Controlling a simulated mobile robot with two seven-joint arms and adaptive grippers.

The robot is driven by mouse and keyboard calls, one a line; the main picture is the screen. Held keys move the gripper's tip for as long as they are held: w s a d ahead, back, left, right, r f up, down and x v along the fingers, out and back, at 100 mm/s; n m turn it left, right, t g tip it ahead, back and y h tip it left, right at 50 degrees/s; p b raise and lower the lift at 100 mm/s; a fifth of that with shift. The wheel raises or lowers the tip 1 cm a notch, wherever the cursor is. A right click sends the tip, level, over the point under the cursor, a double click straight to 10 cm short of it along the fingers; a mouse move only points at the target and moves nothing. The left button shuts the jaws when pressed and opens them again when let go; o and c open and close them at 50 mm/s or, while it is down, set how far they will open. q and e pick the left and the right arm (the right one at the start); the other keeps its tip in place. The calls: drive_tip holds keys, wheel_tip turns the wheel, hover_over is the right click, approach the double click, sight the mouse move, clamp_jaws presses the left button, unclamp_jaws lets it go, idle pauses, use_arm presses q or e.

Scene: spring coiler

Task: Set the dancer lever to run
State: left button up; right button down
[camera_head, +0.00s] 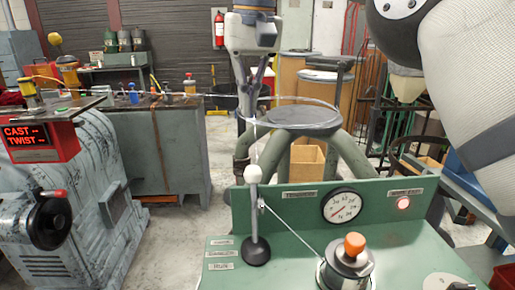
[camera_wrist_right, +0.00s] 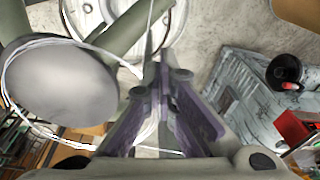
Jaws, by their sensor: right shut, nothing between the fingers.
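The dancer lever (camera_head: 253,212) is a grey rod with a white knob, standing almost upright from a black round base on the green bench. Three small labels lie left of its base; the lowest (camera_head: 221,267) seems to read RUN. My right gripper (camera_head: 250,112) hangs fingers-down above and behind the knob in the head view, apart from it. It is shut and empty. Its purple-grey fingers (camera_wrist_right: 164,92) also show in the right wrist view, where I cannot make out the lever. My left gripper is not in view.
A wire runs from the lever to an orange-topped spool (camera_head: 347,268). A round grey-topped stand (camera_head: 301,117) is behind. A machine with a red display (camera_head: 35,136) stands left.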

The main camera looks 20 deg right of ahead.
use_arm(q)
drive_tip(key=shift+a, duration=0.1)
use_arm(e)
drive_tip(key=shift+a, duration=0.1)
drive_tip(key=f, duration=0.2)
drive_tip(key=s+f+p, duration=0.1)
drive_tip(key=f, duration=0.2)
drive_tip(key=s+f+p, duration=0.1)
drive_tip(key=f, duration=0.2)
drive_tip(key=shift+a, duration=0.25)
drive_tip(key=shift+s+f+p, duration=0.15)
drive_tip(key=shift+s+p, duration=0.15)
drive_tip(key=shift+s, duration=0.1)
drive_tip(key=shift+s+f, duration=0.15)
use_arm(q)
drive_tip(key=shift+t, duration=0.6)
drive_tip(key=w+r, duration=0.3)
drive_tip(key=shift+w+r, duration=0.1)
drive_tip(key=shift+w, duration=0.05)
use_arm(e)
drive_tip(key=shift+f, duration=0.25)
